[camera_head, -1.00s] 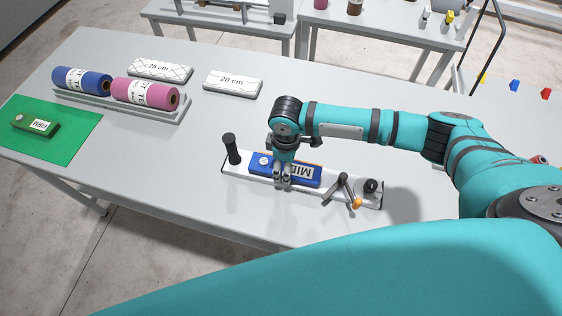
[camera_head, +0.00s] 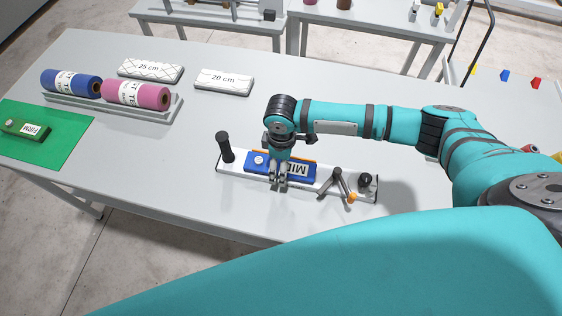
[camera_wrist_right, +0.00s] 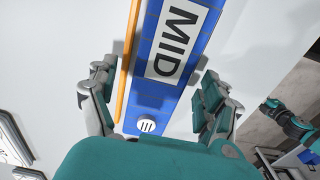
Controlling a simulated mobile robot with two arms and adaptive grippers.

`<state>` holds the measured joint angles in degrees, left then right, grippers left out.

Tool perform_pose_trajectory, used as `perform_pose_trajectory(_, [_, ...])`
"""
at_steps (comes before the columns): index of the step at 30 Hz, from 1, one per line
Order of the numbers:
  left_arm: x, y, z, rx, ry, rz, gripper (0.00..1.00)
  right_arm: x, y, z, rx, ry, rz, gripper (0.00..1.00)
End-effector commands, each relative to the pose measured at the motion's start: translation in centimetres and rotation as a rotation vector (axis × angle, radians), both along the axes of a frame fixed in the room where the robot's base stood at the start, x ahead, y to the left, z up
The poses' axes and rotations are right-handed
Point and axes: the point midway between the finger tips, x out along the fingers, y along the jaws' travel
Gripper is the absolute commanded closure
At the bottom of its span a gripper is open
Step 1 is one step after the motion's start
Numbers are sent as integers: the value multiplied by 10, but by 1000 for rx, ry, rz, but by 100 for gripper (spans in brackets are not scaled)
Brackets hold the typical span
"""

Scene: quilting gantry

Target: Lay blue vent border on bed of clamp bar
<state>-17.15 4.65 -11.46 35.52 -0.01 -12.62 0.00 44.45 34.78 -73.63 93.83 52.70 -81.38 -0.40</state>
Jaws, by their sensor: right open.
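The blue vent border (camera_head: 254,166), with a white MID label and a round white vent near one end, lies lengthwise on the pale bed of the clamp bar (camera_head: 232,172). The border (camera_wrist_right: 150,104) also shows in the right wrist view, with an orange strip (camera_wrist_right: 128,65) along one side. My right gripper (camera_head: 279,180) is over the border in the head view. In the right wrist view my right gripper (camera_wrist_right: 155,95) is open, its fingers on either side of the border with gaps showing. My left gripper is not in view.
The clamp bar has a black upright handle (camera_head: 226,147), a dark lever (camera_head: 337,183) with an orange tip and a black knob (camera_head: 366,181). Blue (camera_head: 58,80) and pink (camera_head: 150,96) rolls, two white blocks and a green mat (camera_head: 62,145) are left. Table in front is clear.

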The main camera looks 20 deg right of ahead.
Motion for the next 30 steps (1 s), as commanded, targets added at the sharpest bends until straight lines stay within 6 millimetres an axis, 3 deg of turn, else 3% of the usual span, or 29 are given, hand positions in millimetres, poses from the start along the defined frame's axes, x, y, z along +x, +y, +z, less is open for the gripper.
perform_pose_trajectory(8, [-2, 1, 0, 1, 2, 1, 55, 2, 1, 13, 4, -4, 1, 17])
perform_pose_trajectory(21, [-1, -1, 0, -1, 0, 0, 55, 2, 0, 99, 1, -3, 0, 17])
perform_pose_trajectory(30, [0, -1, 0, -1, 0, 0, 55, 1, -1, 120, 1, -1, -1, 17])
